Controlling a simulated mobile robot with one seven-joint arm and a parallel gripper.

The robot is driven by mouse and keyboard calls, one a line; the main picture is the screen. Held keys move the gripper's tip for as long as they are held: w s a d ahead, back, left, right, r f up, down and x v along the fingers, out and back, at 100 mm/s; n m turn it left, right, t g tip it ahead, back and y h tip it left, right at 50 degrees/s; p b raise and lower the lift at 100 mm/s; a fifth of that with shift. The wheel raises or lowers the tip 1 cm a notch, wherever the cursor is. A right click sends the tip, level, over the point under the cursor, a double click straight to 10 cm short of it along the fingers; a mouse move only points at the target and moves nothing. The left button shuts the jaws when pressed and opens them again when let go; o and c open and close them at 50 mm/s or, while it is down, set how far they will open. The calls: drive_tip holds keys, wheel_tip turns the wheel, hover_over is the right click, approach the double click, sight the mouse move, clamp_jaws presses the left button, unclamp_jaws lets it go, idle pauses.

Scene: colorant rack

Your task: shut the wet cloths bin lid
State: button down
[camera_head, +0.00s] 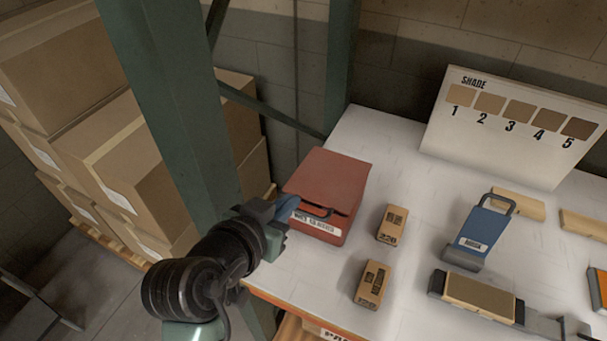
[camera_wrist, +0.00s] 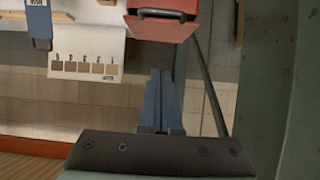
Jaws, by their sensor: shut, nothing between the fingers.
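The wet cloths bin is a red box (camera_head: 310,232) with a white label on its front, standing at the left end of the white shelf top. Its red lid (camera_head: 330,178) lies over the top, sloping toward the front, with a dark gap under its front edge; I cannot tell whether it is fully down. A dark handle shows at the front. The bin also shows at the top of the wrist view (camera_wrist: 160,30). My gripper (camera_head: 288,207) is shut and empty, its blue fingers at the bin's left front corner; contact is unclear. The fingers also show in the wrist view (camera_wrist: 160,82).
A green rack post (camera_head: 180,110) stands left of the bin, and another rises behind it. Two small tan boxes (camera_head: 392,224) (camera_head: 372,285) stand right of the bin. A blue handled container (camera_head: 482,232) and a shade board (camera_head: 510,125) are farther right.

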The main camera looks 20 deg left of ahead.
drive_tip(key=w+f+p, duration=0.4)
drive_tip(key=w+f, duration=0.2)
drive_tip(key=f, duration=0.2)
drive_tip(key=shift+d+f+g, duration=0.15)
drive_tip(key=shift+f+g, duration=0.15)
drive_tip(key=shift+f, duration=0.1)
idle(0.4)
drive_tip(key=f+b, duration=0.2)
drive_tip(key=f, duration=0.1)
drive_tip(key=shift+s+b, duration=0.25)
drive_tip(key=shift+b, duration=0.15)
drive_tip(key=shift+f, duration=0.1)
